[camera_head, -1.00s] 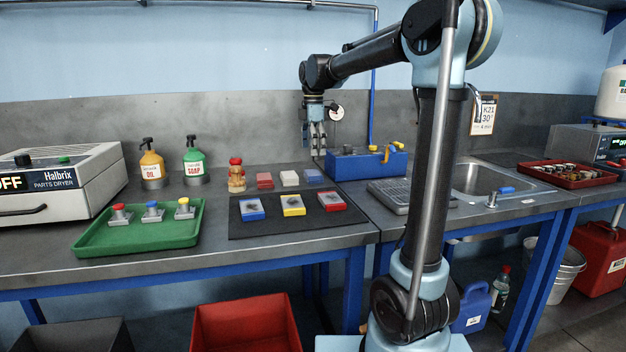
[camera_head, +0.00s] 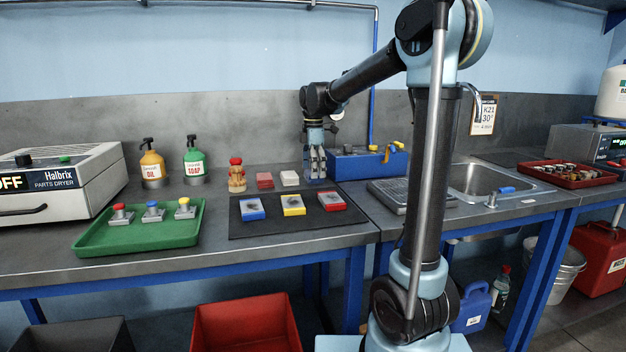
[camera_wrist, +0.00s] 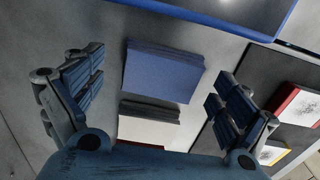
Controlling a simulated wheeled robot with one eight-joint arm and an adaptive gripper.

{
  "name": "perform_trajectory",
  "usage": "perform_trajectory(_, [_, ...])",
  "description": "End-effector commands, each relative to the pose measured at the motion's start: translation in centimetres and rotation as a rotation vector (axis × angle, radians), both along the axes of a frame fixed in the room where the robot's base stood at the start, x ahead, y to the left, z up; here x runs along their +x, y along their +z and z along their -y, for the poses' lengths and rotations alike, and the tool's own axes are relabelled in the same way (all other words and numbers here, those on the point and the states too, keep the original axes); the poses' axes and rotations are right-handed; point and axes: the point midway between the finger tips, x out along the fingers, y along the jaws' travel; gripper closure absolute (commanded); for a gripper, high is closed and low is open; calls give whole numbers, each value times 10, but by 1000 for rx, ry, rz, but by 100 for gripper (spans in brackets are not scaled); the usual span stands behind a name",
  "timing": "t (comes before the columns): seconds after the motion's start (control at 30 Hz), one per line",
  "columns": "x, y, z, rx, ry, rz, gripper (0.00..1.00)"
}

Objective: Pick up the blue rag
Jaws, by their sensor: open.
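The blue rag (camera_wrist: 160,73) is a folded stack lying flat on the grey bench in the wrist view, between the spread fingers of my gripper (camera_wrist: 150,95). In the head view my gripper (camera_head: 315,172) points down at the back of the bench, right of the white rag (camera_head: 289,178), and hides most or all of the blue rag. The jaws are open and empty. The fingers stand apart from the rag on both sides.
The white rag (camera_wrist: 148,132) lies beside the blue one, and a red rag (camera_head: 265,180) is further left. A blue box (camera_head: 350,166) stands close on the right. A dark mat (camera_head: 290,222) with blue, yellow and red blocks lies in front.

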Motion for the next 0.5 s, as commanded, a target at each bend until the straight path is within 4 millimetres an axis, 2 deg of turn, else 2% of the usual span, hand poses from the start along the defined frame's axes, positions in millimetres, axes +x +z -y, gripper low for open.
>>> perform_trajectory(0.03, [0,0,0,0,0,0,5])
perform_trajectory(0.2, [0,0,0,0,0,0,44])
perform_trajectory(0.23, [0,0,0,0,0,0,47])
perform_trajectory(0.5, [0,0,0,0,0,0,47])
